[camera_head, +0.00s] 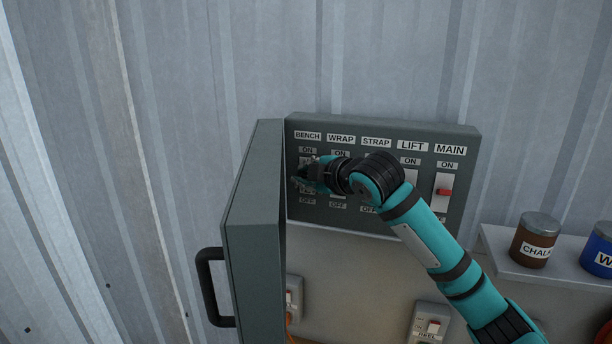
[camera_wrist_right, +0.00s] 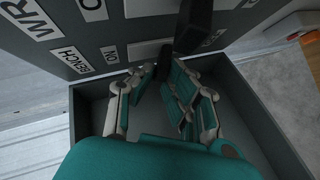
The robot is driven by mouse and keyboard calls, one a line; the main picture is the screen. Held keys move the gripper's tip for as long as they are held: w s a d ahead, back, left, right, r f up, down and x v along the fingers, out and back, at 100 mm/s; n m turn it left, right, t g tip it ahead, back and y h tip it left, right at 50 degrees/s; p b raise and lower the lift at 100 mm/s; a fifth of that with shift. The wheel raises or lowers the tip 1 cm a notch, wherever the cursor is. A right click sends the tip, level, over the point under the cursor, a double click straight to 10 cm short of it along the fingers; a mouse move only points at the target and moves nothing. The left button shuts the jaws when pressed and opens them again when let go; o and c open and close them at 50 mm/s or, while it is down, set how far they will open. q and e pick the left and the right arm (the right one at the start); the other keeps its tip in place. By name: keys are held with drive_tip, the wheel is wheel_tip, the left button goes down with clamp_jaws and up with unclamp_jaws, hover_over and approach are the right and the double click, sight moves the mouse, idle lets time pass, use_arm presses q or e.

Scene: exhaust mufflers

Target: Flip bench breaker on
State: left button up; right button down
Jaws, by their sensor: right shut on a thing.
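The grey breaker panel (camera_head: 400,226) on the wall carries a row of switches labelled BENCH, WRAP, STRAP, LIFT and MAIN. The bench breaker is at the far left under its BENCH label (camera_head: 308,135), with ON above and OFF below. My right gripper (camera_head: 301,180) covers most of it. In the right wrist view, the fingers of my right gripper (camera_wrist_right: 158,74) close around the dark bench lever (camera_wrist_right: 163,62), in front of its pale plate (camera_wrist_right: 148,48). The lever's exact position is mostly hidden. My left gripper is not in view.
The open panel door (camera_head: 255,235) with a black handle (camera_head: 207,285) stands close on the left of my gripper. My right forearm crosses in front of the WRAP, STRAP and LIFT switches. The MAIN switch (camera_head: 444,191) is red. A shelf (camera_head: 500,250) with labelled cans is at right.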

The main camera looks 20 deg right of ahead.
drive_tip(key=c, duration=1.6)
unclamp_jaws()
drive_tip(key=shift+c, duration=0.2)
drive_tip(key=v, duration=1.2)
